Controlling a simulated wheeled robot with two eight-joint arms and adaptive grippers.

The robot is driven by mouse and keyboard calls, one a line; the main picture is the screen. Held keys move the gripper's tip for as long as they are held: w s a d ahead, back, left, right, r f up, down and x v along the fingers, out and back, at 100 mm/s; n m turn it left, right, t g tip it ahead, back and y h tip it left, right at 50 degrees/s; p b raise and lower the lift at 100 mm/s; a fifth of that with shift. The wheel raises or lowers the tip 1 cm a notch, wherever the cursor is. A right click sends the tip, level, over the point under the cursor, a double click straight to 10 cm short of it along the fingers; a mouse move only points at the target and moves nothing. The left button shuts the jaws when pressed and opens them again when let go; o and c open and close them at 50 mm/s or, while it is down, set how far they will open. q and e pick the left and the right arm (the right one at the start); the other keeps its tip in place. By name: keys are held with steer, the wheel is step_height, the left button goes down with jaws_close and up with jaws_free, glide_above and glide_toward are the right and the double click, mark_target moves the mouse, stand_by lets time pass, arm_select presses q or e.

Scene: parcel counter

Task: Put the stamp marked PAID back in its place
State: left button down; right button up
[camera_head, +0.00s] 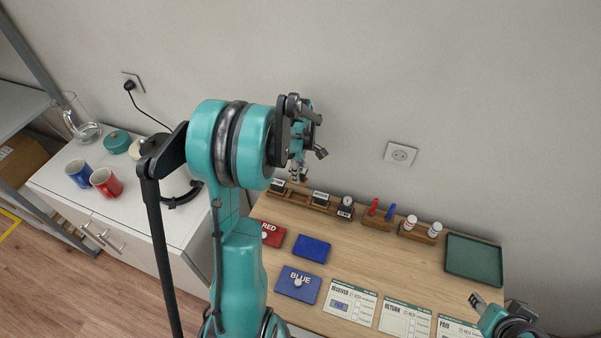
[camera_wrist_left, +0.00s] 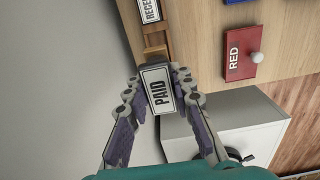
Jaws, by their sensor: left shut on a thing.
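In the left wrist view the stamp marked PAID (camera_wrist_left: 157,91) sits between the fingers of my left gripper (camera_wrist_left: 160,104), which is shut on it, label towards the camera. A wooden stamp rack (camera_wrist_left: 155,52) with an open slot lies just past it, with another stamp beyond. In the head view my left gripper (camera_head: 298,174) is over the left part of the rack (camera_head: 333,209). Its grip is small and partly hidden there, and I cannot tell whether the PAID stamp touches the rack. My right gripper (camera_head: 478,301) is at the lower right, its opening unclear.
The red pad (camera_head: 273,234) and blue pads (camera_head: 298,285) lie in front of the rack. Pen and bottle holders (camera_head: 377,222) and a green tray (camera_head: 473,260) stand to the right. Paper slips (camera_head: 404,318) line the front. Mugs (camera_head: 105,182) are on the left cabinet.

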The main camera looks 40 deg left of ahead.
arm_select(q)
steer(key=shift+f+b, duration=1.35)
steer(key=shift+f, duration=0.7)
steer(key=shift+f, duration=0.15)
steer(key=shift+f+b, duration=2.4)
steer(key=shift+f, duration=0.35)
steer(key=c, duration=1.5)
jaws_free()
